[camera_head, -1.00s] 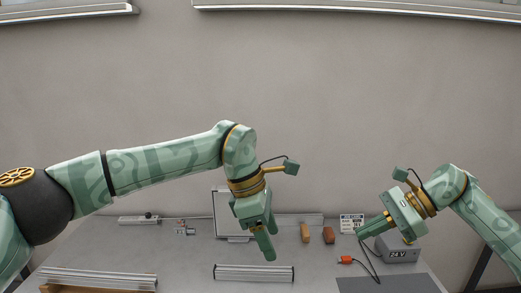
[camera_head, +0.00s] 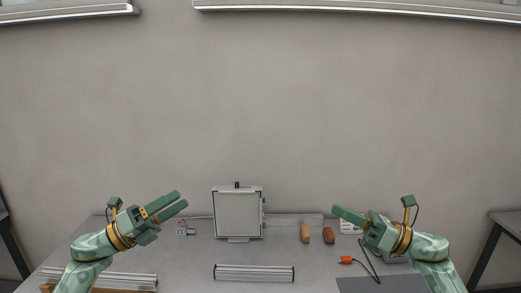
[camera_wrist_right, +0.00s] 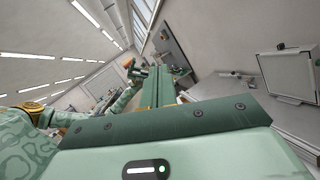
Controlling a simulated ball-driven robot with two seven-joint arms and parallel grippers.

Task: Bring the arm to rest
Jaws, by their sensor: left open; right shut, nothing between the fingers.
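My left arm comes in from the lower left in the head view. Its gripper (camera_head: 173,204) is open and empty, pointing up and to the right above the left part of the table. My right arm comes in from the lower right. Its gripper (camera_head: 350,215) is shut with nothing in it, pointing left above the right part of the table. The right gripper's fingers (camera_wrist_right: 158,88) also show in the right wrist view, lying together. Both grippers are apart from the objects on the table.
A grey table (camera_head: 200,255) holds an upright framed panel (camera_head: 237,214) at the back. An aluminium profile (camera_head: 254,273) lies in front. A dark mat (camera_head: 385,285) lies front right.

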